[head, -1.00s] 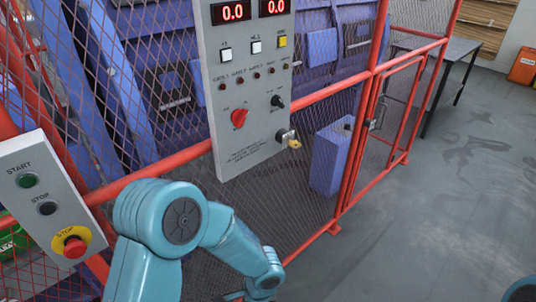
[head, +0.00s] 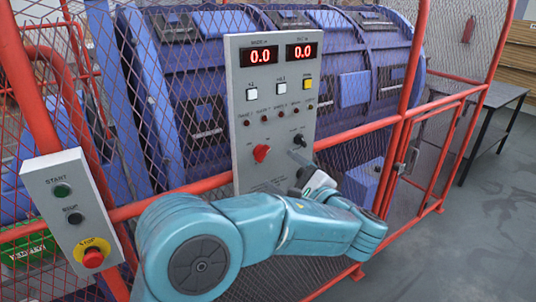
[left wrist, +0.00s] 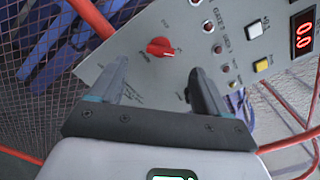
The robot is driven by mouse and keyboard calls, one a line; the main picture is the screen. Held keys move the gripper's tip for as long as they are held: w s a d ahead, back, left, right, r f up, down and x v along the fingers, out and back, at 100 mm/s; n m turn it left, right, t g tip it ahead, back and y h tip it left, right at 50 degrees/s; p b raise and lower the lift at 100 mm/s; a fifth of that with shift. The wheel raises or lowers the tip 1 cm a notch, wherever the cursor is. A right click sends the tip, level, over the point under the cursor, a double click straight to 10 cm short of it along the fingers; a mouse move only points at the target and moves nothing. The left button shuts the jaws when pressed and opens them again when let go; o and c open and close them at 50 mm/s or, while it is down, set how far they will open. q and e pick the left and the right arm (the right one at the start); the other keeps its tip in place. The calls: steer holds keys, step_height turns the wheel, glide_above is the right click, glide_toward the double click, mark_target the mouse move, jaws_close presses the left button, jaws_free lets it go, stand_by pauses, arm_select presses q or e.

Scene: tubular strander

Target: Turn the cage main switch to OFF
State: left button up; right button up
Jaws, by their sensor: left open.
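The grey control panel (head: 245,120) hangs on the cage front. On it is a red rotary knob (head: 261,153), which I take as the main switch. Its markings are too small to read. In the left wrist view the red knob (left wrist: 160,47) lies beyond the fingertips, between them in the picture and not touched. My left gripper (left wrist: 160,68) is open and empty, facing the panel. In the head view my left gripper (head: 304,168) is in front of the panel's lower right, right of and below the red knob, partly hidden by my arm. My right gripper is not in view.
A black selector (head: 299,140) sits right of the red knob. Push buttons, lamps and red displays (head: 280,54) are above. A start/stop box (head: 72,213) with a red emergency stop (head: 93,257) is at left. Red rails (head: 355,132) and mesh surround the panel.

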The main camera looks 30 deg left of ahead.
mark_target(264, 154)
arm_select(q)
steer(key=p+x, duration=0.1)
steer(key=x, duration=0.7)
steer(key=shift+w, duration=0.15)
steer(key=shift+w+a, duration=0.1)
steer(key=shift+w, duration=0.15)
steer(key=shift+f, duration=0.1)
steer(key=shift+s+a, duration=0.1)
steer(key=c, duration=1)
